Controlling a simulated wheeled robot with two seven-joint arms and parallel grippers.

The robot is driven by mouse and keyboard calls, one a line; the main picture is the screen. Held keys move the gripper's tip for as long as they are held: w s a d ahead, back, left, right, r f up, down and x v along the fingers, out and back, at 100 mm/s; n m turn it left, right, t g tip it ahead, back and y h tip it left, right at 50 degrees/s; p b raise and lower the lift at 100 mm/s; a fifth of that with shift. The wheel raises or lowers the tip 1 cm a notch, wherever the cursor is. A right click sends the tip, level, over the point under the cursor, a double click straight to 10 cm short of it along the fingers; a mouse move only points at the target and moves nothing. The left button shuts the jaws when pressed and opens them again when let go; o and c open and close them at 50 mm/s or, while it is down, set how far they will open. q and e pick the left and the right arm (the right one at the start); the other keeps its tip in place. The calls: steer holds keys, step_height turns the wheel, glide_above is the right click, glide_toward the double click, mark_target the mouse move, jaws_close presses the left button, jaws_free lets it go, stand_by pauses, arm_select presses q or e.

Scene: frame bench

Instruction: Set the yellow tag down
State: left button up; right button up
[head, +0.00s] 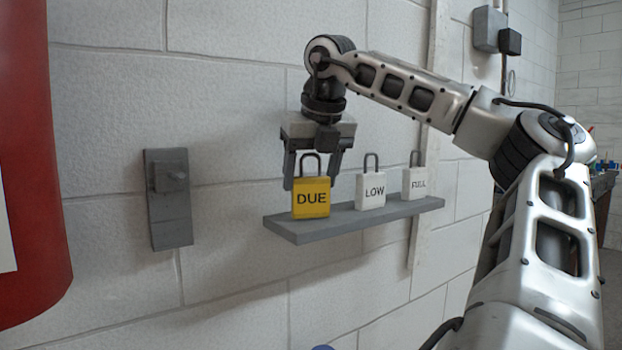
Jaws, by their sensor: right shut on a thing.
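The yellow tag (311,199), shaped like a padlock with a dark shackle and marked DUE, is upright at the left end of the grey shelf (350,222). My right gripper (311,181) reaches down from above, with one finger on each side of the tag's upper part, and is shut on it. The tag's lower edge is at the shelf top; I cannot tell whether it touches or hangs just above. My left gripper is not in view.
Two white tags, LOW (371,190) and FULL (416,183), stand on the shelf to the right of the yellow one. A grey wall plate (169,215) with a knob is to the left. A red cylinder (35,250) fills the left edge.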

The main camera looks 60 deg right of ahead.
steer(key=shift+f, duration=0.1)
steer(key=shift+f, duration=0.15)
steer(key=o, duration=1)
steer(key=shift+c, duration=0.2)
steer(key=shift+r, duration=0.3)
steer(key=p+v, duration=0.2)
steer(key=v, duration=0.9)
steer(key=shift+s+a+r, duration=0.15)
steer(key=shift+a+r, duration=0.1)
steer(key=shift+r, duration=0.05)
